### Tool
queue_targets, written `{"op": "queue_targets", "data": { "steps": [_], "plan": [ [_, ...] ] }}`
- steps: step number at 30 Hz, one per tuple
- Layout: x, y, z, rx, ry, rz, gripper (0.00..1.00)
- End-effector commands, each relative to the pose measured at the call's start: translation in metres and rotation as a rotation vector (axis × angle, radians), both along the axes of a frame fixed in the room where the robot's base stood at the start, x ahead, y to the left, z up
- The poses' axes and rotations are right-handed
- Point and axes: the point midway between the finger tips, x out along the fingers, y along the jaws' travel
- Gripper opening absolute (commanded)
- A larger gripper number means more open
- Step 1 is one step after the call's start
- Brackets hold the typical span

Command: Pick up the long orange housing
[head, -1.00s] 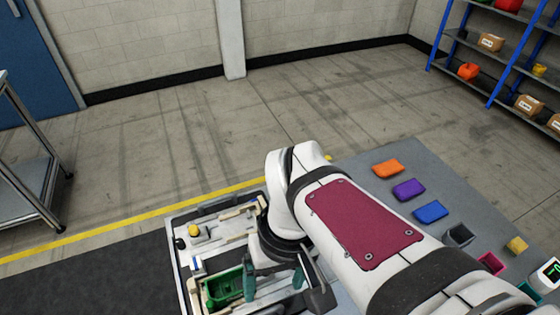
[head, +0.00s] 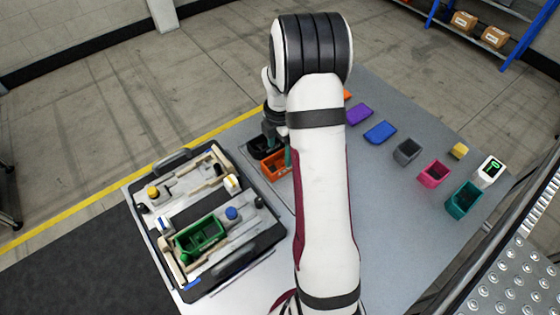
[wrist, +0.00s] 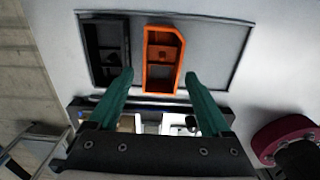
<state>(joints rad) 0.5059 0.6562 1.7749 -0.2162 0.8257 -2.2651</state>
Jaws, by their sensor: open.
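The long orange housing (wrist: 148,75) is an open box with one cut corner in the wrist view. It lies in a shallow grey tray beside a black housing (wrist: 91,52), with a gap between them. In the head view the orange housing (head: 278,168) is partly hidden by my arm. My gripper (wrist: 158,75) is open and empty. Its teal fingers straddle the near end of the orange housing in the wrist view; the height between them cannot be told. In the head view my gripper (head: 288,158) is mostly hidden.
A pallet fixture (head: 262,262) holding a green housing (head: 200,237) stands to the left. Orange, purple (head: 360,114) and blue (head: 380,132) pieces lie behind on the grey table. Grey (head: 407,152), pink (head: 433,174) and teal (head: 465,200) bins stand at right.

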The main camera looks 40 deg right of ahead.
Motion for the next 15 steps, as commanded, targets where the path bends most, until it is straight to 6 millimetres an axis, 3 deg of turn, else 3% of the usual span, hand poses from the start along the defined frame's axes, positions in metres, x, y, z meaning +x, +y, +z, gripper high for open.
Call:
{"op": "queue_targets", "data": {
  "steps": [7, 15],
  "plan": [
    [-0.003, -0.004, -0.046, 0.002, 0.003, -0.001, 0.82],
    [-0.003, -0.004, -0.050, 0.000, 0.000, -0.002, 0.81]
  ]
}}
